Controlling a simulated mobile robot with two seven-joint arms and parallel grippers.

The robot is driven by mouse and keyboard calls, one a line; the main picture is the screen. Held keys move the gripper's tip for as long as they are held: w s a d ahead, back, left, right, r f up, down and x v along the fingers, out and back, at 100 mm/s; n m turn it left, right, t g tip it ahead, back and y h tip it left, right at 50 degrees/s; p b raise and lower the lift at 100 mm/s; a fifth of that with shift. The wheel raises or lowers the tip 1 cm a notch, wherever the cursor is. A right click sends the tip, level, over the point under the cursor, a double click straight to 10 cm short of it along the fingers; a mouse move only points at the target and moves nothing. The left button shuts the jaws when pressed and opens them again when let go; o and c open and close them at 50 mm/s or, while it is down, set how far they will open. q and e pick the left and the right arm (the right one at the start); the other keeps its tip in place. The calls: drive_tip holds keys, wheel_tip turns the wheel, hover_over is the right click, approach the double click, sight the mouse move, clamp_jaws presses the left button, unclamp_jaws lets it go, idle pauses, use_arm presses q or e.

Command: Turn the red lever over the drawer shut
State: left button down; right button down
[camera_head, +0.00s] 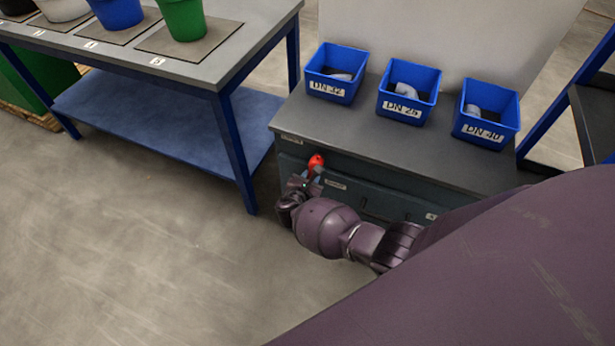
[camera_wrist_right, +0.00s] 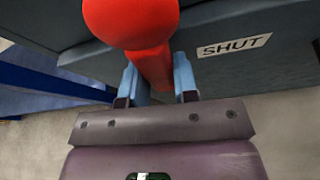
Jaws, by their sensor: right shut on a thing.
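The red lever (camera_head: 316,161) is on the front of the dark grey drawer cabinet (camera_head: 375,165), near its left end. In the right wrist view the red lever (camera_wrist_right: 140,35) shows a rounded knob at the top and a narrower arm below it. My right gripper (camera_head: 303,183) is at the lever. In the right wrist view my right gripper (camera_wrist_right: 156,85) has its two fingers on either side of the lever's arm, shut on it. A white label reading SHUT (camera_wrist_right: 233,46) is to the right of the lever. My left gripper is not in view.
Three blue bins (camera_head: 408,93) with grey fittings stand on the cabinet top. A blue-legged table (camera_head: 190,65) with coloured buckets stands at the left. The floor (camera_head: 130,230) in front of that table is clear. My own arm covers the lower right.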

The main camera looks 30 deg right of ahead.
drive_tip(key=shift+s+d+r+n+g, duration=0.2)
drive_tip(key=shift+d+n+g, duration=0.1)
drive_tip(key=shift+d+n, duration=0.1)
drive_tip(key=shift+s+f+h, duration=0.1)
drive_tip(key=shift+s+h, duration=0.05)
drive_tip(key=shift+h, duration=0.15)
drive_tip(key=shift+d+n, duration=0.1)
drive_tip(key=shift+n, duration=0.2)
drive_tip(key=c, duration=0.9)
unclamp_jaws()
drive_tip(key=shift+f, duration=0.1)
drive_tip(key=shift+s, duration=0.1)
drive_tip(key=p+v, duration=0.4)
drive_tip(key=v, duration=0.7)
